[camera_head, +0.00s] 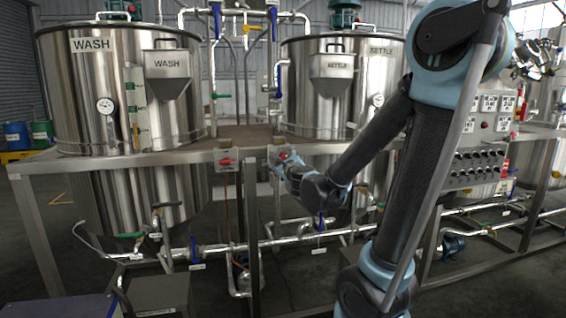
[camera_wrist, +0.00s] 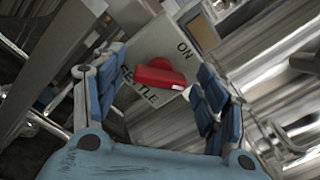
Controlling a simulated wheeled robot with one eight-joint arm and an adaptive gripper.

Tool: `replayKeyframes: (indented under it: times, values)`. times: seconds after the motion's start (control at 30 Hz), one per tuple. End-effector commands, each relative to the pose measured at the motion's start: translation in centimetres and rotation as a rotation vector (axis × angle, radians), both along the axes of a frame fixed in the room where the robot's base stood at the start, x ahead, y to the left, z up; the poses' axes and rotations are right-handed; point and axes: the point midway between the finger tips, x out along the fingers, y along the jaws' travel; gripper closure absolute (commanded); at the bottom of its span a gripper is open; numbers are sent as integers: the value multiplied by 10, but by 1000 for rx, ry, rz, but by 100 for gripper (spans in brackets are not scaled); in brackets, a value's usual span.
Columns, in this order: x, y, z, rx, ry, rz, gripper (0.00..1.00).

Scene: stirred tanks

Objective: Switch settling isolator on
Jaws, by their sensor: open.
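The settle isolator is a grey plate (camera_wrist: 158,40) marked ON and SETTLE, with a red handle (camera_wrist: 160,75) in the middle of the wrist view. A white mark shows near the handle's right end, which does not point straight at the ON label. In the head view its red part (camera_head: 283,156) shows at the frame rail, partly covered by my gripper (camera_head: 280,163). In the wrist view my gripper (camera_wrist: 146,76) is open, with blue-padded fingers on either side of the handle. I cannot tell whether a finger touches it.
The SETTLE tank (camera_head: 300,105) stands behind the rail. A panel with several switches (camera_head: 480,160) is at the right. Pipes run below the rail.

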Motion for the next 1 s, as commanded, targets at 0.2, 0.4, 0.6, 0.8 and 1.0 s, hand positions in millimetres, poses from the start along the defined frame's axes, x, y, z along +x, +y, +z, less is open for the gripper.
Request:
replayKeyframes:
  times: [0.2,0.4,0.6,0.8,1.0]
  values:
    - [0,0,0,0,0,0,56]
    - [0,-4,0,0,0,-3,78]
    - [0,-1,0,-2,0,-1,77]
    - [0,-1,0,-6,-1,-1,78]
    - [0,-1,0,-14,-4,-1,78]
